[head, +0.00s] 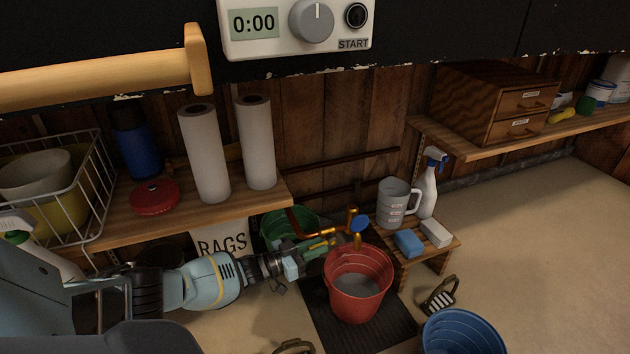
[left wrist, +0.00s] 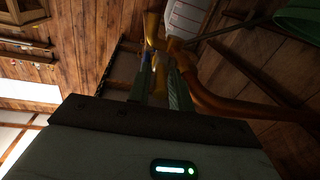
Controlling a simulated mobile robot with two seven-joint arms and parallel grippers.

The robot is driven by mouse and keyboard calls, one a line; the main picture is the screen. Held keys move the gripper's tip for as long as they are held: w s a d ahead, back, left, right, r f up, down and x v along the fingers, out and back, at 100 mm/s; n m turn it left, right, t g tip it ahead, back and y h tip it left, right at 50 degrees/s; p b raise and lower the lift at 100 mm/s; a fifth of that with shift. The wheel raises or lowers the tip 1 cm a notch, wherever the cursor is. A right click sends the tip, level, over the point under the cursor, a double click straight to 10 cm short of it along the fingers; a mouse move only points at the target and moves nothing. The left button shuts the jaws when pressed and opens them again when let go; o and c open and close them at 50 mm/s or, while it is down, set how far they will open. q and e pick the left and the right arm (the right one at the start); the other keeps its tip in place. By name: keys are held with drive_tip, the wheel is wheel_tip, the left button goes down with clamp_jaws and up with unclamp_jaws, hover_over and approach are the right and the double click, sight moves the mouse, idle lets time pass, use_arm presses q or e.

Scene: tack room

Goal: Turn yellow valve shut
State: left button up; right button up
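The yellow valve handle (head: 322,244) is on brass pipework behind the red bucket, in the lower middle of the head view. My left gripper (head: 316,246) reaches it from the left, with its fingertips at the handle. In the left wrist view the two fingers of my left gripper (left wrist: 160,78) point at the brass pipework (left wrist: 153,32), with a narrow gap between them. Whether they touch or clamp the handle is too dark to tell. A blue valve handle (head: 361,224) sits just to the right. My right gripper is not in view.
The red bucket (head: 358,292) with grey contents stands on a dark mat (head: 330,318), close to my gripper. A green bucket (head: 284,226) is behind. A wooden stool (head: 436,250) holds a jug, sponge and spray bottle. A shelf (head: 110,232) with paper rolls overhangs my left arm.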

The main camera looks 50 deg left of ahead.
use_arm(q)
clamp_jaws()
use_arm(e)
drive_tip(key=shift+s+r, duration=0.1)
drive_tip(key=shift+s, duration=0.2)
use_arm(q)
drive_tip(key=shift+r, duration=0.1)
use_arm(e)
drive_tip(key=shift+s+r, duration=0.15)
